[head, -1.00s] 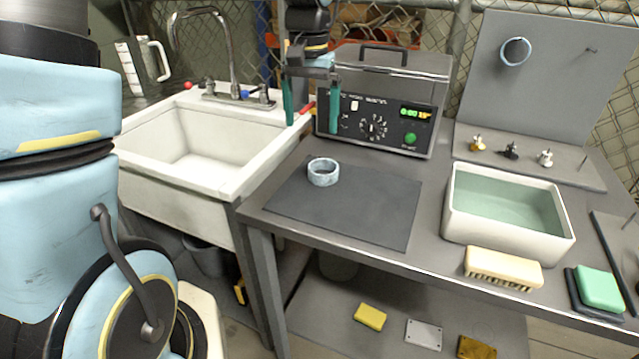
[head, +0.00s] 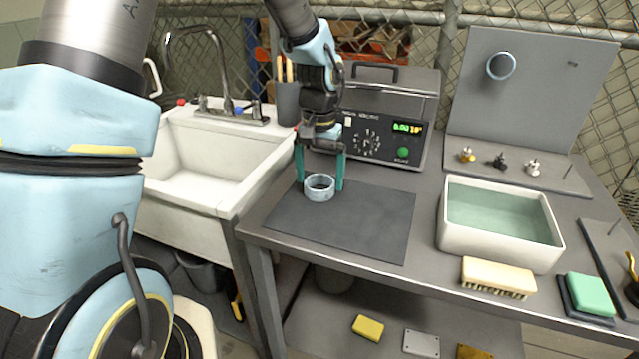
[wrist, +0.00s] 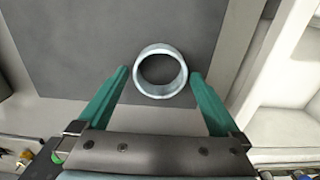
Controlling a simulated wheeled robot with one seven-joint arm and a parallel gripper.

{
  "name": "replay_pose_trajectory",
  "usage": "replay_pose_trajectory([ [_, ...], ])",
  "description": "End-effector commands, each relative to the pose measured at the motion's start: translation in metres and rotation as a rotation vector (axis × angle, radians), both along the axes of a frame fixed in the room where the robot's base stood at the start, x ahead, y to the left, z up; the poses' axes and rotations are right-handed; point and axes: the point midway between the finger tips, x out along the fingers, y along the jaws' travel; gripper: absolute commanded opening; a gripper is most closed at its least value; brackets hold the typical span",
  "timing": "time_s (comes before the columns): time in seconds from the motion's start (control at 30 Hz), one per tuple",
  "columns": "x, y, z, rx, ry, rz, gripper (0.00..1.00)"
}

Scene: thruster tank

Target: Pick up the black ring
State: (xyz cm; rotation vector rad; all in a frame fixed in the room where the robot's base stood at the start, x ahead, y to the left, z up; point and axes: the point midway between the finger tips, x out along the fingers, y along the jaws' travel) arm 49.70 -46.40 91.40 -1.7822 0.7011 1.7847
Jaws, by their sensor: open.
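No ring that looks black shows. A pale blue-grey ring (head: 319,195) lies flat on a dark mat (head: 375,232) on the workbench. My gripper (head: 319,186), with teal fingers, is open and lowered over this ring, one finger on each side. In the wrist view the same ring (wrist: 160,94) sits between the two fingertips (wrist: 160,73), with narrow gaps; I cannot tell if either finger touches it. A second pale blue ring (head: 489,68) hangs on the grey upright board at the back right.
A control box (head: 385,135) stands close behind the gripper. A white sink (head: 215,190) is to the left. A water-filled basin (head: 500,250), a brush (head: 498,277) and a green sponge (head: 590,294) are to the right. The front of the mat is clear.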

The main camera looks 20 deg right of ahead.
Motion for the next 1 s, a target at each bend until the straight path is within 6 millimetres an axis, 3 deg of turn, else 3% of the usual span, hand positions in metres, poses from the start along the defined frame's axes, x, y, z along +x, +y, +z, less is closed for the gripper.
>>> replay_pose_trajectory([
  [0.33, 0.0001, 0.0, -0.0083, -0.001, -0.001, -0.001, 0.99],
  [0.9, 0.0002, -0.0001, -0.0079, -0.001, -0.001, 0.0, 0.35],
  [1.0, 0.0002, -0.0001, -0.0079, -0.001, -0.001, 0.0, 0.28],
])
